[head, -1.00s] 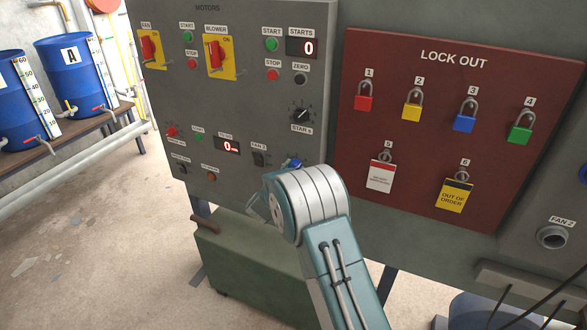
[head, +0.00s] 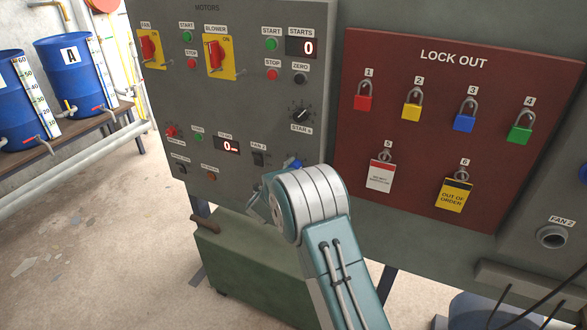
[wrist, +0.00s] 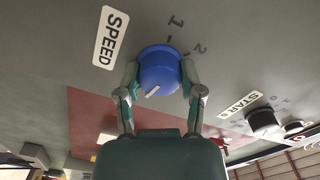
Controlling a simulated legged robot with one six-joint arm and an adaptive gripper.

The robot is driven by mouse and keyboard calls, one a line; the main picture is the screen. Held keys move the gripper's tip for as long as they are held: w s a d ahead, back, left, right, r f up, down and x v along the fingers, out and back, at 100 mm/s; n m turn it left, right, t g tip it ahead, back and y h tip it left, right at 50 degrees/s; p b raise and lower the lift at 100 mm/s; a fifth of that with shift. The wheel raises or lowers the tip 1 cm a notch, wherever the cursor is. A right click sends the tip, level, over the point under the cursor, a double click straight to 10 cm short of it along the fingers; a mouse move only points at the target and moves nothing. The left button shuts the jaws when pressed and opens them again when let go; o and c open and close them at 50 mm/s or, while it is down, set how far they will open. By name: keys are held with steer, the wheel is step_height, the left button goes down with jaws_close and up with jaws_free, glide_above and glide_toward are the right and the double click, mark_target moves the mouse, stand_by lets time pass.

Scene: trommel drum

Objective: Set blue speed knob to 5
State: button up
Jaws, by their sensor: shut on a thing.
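The blue speed knob (wrist: 158,72) sits on the grey panel beside a white SPEED label (wrist: 111,37). Numbers 1 and 2 of its scale show next to it in the wrist view; the other marks are hidden. The knob's pale pointer line faces down and slightly left in that view, toward my gripper's body. My gripper (wrist: 160,84) has one finger on each side of the knob and is shut on it.
The black STAR knob (head: 301,114) is just above the blue knob in the head view. The red LOCK OUT board (head: 420,140) with several padlocks is to the right. A green box (head: 245,255) stands below the panel. Blue barrels (head: 72,75) stand at left.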

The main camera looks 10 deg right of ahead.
steer(key=shift+a+f, duration=0.1)
steer(key=shift+f, duration=0.15)
stand_by(0.3)
steer(key=o, duration=1.1)
steer(key=shift+c, duration=0.2)
steer(key=shift+o, duration=0.5)
steer(key=shift+r, duration=0.1)
steer(key=v, duration=1.2)
